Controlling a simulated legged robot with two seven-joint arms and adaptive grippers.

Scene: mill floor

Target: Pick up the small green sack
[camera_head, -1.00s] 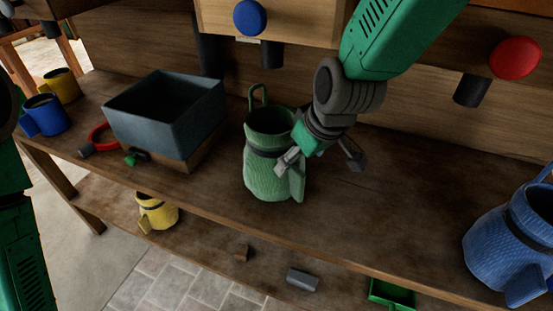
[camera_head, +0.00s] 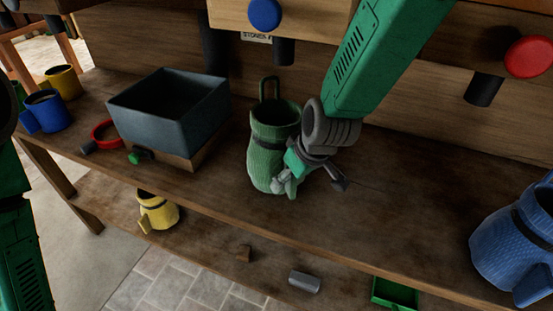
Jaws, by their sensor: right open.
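The small green sack (camera_head: 267,152) stands upright on the wooden bench, near the middle of the head view. Its mouth is open, a dark band runs around it, and a loop handle rises at its back. My right gripper (camera_head: 311,185) is open at the sack's right side, pointing down. One finger overlaps the sack's lower front right, and the other is out to the right over bare bench. I cannot tell whether the finger touches the sack. The gripper hides part of the sack's right side. My left arm shows at the left edge, but its gripper is out of view.
A grey bin (camera_head: 170,115) stands left of the sack, with a red ring (camera_head: 104,132) and blue (camera_head: 46,111) and yellow (camera_head: 63,82) mugs beyond. A large blue sack (camera_head: 515,245) is at right. A yellow sack (camera_head: 157,212) sits below. Bench right of the gripper is clear.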

